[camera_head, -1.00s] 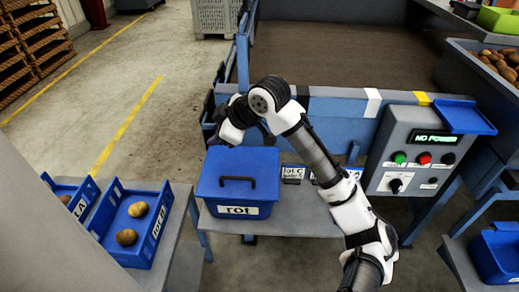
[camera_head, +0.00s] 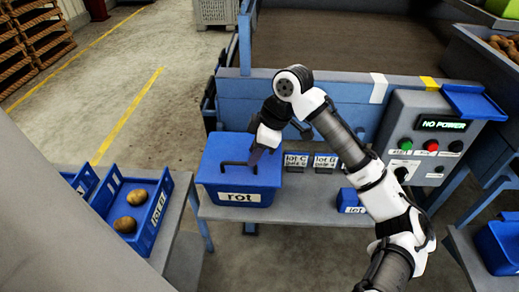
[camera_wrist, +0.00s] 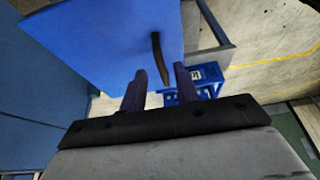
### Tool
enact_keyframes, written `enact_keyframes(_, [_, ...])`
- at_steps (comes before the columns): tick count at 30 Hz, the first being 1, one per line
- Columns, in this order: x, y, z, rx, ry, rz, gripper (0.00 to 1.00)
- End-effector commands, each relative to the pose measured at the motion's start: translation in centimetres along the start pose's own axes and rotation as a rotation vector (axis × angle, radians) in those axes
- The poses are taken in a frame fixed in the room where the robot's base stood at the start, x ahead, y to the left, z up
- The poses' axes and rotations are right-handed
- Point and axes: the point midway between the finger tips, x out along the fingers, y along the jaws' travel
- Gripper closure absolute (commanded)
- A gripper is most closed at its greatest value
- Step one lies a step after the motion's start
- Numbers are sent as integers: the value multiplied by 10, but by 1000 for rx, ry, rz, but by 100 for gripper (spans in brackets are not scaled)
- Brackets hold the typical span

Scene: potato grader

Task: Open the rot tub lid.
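The blue rot tub (camera_head: 213,198) stands on a grey bench with its label facing me. Its blue lid (camera_head: 222,146) is shut on top and carries a dark bar handle (camera_head: 233,164). My gripper (camera_head: 256,160) is over the right part of the lid, at the right end of the handle. In the wrist view the two fingers of my gripper (camera_wrist: 162,86) are apart, and the dark handle (camera_wrist: 157,48) reaches down to the gap between them. I cannot tell whether either finger touches it.
The control box (camera_head: 428,150) reading NO POWER is farther right. A blue tray with potatoes (camera_head: 148,232) is at lower left. The blue grader frame (camera_head: 235,98) runs behind the tub.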

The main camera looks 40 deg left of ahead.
Motion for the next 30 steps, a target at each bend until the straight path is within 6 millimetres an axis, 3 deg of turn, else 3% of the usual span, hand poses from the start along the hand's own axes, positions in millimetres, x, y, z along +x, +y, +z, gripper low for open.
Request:
enact_keyframes(3, [17,0,2,-1,0,0,69])
enact_keyframes(15, [50,0,0,-1,1,1,69])
enact_keyframes(26, [54,0,-1,-1,1,1,69])
enact_keyframes(30, [54,0,-1,-1,1,1,84])
